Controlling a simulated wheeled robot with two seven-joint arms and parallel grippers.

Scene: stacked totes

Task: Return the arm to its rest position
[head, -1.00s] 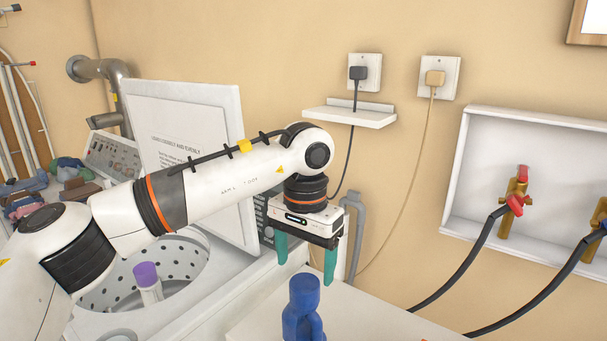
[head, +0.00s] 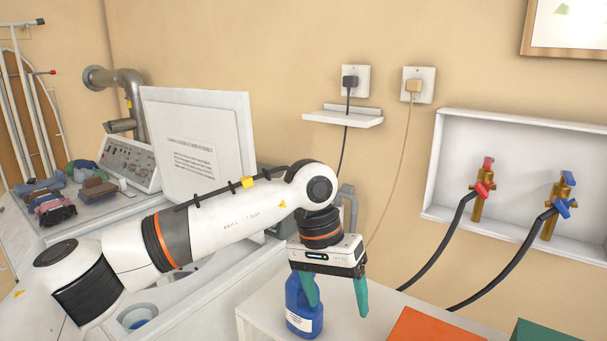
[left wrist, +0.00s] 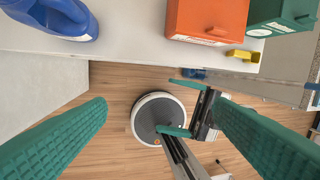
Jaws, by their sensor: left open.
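My left gripper (head: 338,302) hangs fingers down over the front of the white counter, jaws apart with nothing between them. In the head view its left finger overlaps a blue bottle (head: 303,318) with a white label. In the left wrist view the bottle (left wrist: 58,18) stands at the top left, apart from the fingers. My left arm reaches across in front of the washer, its elbow bent. My right gripper (left wrist: 180,107) shows small and low in the left wrist view, with its two teal fingers apart; it is outside the head view.
The white counter (head: 262,312) also bears an orange box (head: 435,328) and a green box (head: 540,332). The washer's raised lid (head: 200,130) stands behind my left arm. A valve recess (head: 440,190) with hoses and a small shelf (head: 343,117) are on the wall. Wooden floor (left wrist: 110,85) lies below the gripper.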

